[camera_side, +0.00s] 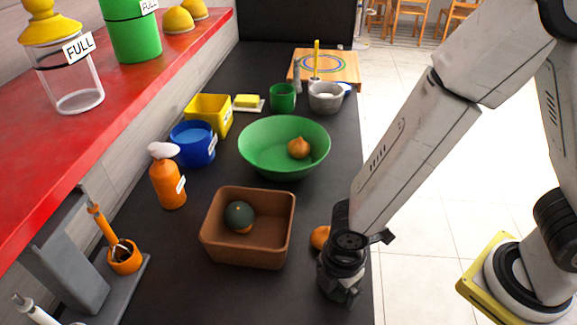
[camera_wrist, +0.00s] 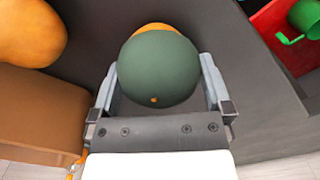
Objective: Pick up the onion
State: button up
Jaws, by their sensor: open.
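A golden-brown onion (camera_side: 298,148) with a pointed top sits in the green bowl (camera_side: 262,168) in the side view. My gripper (camera_side: 341,290) is low over the counter, right of the brown box and well in front of the bowl. In the wrist view my gripper (camera_wrist: 159,90) is open, with a dark green round thing (camera_wrist: 158,68) between its fingers; I cannot tell whether they touch it. An orange round thing (camera_wrist: 150,28) shows behind that one. In the side view an orange round thing (camera_side: 320,237) is partly hidden by my gripper.
The brown box (camera_side: 250,255) holds a dark green ball (camera_side: 239,215) with something orange beneath it. An orange bottle (camera_side: 167,185), blue tub (camera_side: 195,155) and yellow tub (camera_side: 218,115) stand left. Green and grey cups stand behind the bowl. The counter's right edge is near my gripper.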

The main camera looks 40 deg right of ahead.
dwell(0.3)
jog(key=c, duration=1.1)
jog(key=shift+r, duration=0.15)
jog(key=shift+r, duration=4.9)
jog(key=shift+w, duration=0.1)
